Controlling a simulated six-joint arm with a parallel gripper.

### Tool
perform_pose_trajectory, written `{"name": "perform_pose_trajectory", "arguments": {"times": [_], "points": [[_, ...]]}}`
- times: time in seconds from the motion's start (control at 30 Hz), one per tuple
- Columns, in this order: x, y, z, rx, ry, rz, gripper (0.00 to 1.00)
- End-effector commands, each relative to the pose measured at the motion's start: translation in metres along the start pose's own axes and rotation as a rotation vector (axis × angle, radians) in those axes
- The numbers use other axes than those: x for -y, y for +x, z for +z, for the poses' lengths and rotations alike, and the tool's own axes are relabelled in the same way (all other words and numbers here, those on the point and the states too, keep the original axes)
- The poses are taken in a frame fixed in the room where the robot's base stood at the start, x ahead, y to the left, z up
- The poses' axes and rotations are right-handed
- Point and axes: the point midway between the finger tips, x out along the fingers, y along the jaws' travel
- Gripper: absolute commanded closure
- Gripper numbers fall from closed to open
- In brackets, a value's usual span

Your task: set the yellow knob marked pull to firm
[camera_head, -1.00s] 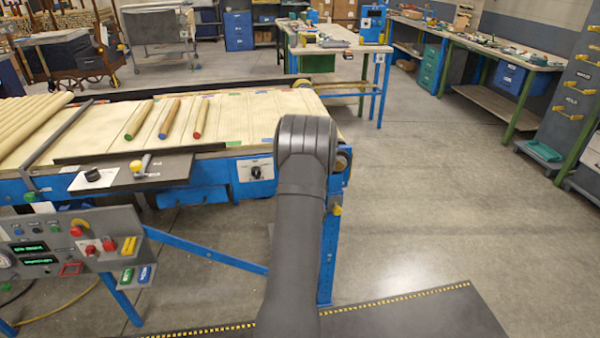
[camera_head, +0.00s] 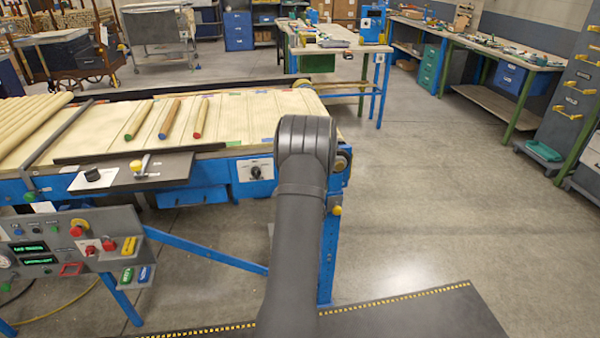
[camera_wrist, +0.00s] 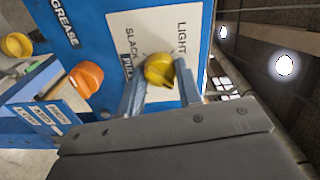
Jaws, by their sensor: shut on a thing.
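The yellow knob (camera_wrist: 159,69) sits on a white label plate (camera_wrist: 128,28) on a blue panel in the wrist view. The words LIGHT, SLACK and PULL show on the plate, turned sideways; the word firm is not visible. My gripper (camera_wrist: 160,82) has one finger on each side of the knob and is shut on it. Which mark the knob points at I cannot tell. In the head view my dark arm reaches forward to the blue machine's end, and the gripper and this knob are hidden.
An orange knob (camera_wrist: 86,78) and another yellow knob (camera_wrist: 16,45) stand left of the plate in the wrist view, with a GREASE label nearby. In the head view, a control panel (camera_head: 65,245) stands at lower left, and coloured-end rods lie on the machine bed (camera_head: 240,118). Floor at right is clear.

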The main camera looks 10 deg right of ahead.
Motion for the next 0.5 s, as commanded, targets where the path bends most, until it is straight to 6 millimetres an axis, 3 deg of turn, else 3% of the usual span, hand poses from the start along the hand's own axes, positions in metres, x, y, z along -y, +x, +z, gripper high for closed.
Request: {"name": "perform_pose_trajectory", "arguments": {"times": [0.5], "points": [[-0.0006, -0.0004, 0.0, 0.0, 0.04, 0.001, 0.91]]}}
